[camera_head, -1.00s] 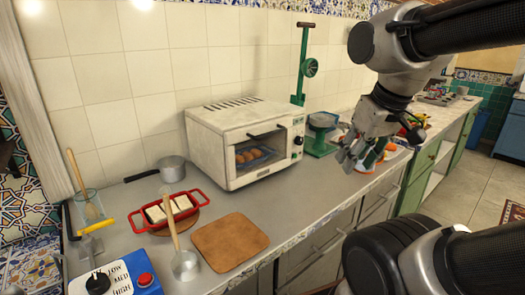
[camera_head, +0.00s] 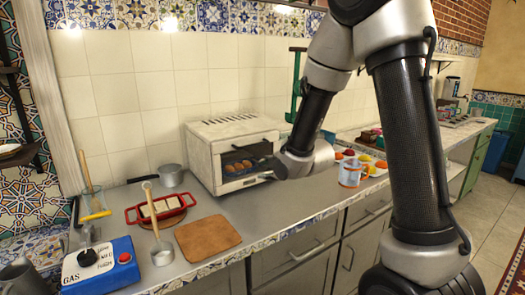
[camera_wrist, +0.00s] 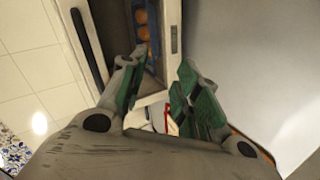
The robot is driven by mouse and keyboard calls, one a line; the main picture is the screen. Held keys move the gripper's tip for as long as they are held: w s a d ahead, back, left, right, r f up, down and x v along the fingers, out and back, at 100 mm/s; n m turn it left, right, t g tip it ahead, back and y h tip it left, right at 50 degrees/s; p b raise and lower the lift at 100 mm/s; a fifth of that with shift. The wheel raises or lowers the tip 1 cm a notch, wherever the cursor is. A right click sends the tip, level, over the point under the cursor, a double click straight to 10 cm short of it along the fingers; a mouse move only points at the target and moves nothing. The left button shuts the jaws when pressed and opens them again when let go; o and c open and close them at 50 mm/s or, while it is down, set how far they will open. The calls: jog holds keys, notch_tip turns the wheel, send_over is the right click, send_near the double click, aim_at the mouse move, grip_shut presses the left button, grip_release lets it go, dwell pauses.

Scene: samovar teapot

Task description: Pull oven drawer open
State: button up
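The white countertop oven (camera_head: 205,158) stands against the tiled wall. Its front window shows brown round items on a blue tray, and the front looks shut. A dark bar handle runs along the top of the front; it seems to be the black bar (camera_wrist: 88,38) in the wrist view. Contact cannot be told.
A red dish (camera_head: 160,208) with white blocks, a ladle (camera_head: 162,252) and a brown board (camera_head: 208,238) lie on the counter before the oven. A saucepan (camera_head: 170,176) stands left. A blue gas burner (camera_head: 98,265) is at front left.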

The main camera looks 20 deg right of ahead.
aim_at(252, 146)
notch_tip(252, 146, up, 7)
jog(key=w+a+n+t+y, duration=0.1)
jog(key=w+n+t, duration=0.1)
jog(key=n+t, duration=0.15)
jog(key=shift+n+g, duration=0.25)
jog(key=shift+n, duration=0.2)
jog(key=x, duration=0.7)
jog(key=shift+w+a, duration=0.3)
jog(key=shift+w, duration=0.05)
grip_shut()
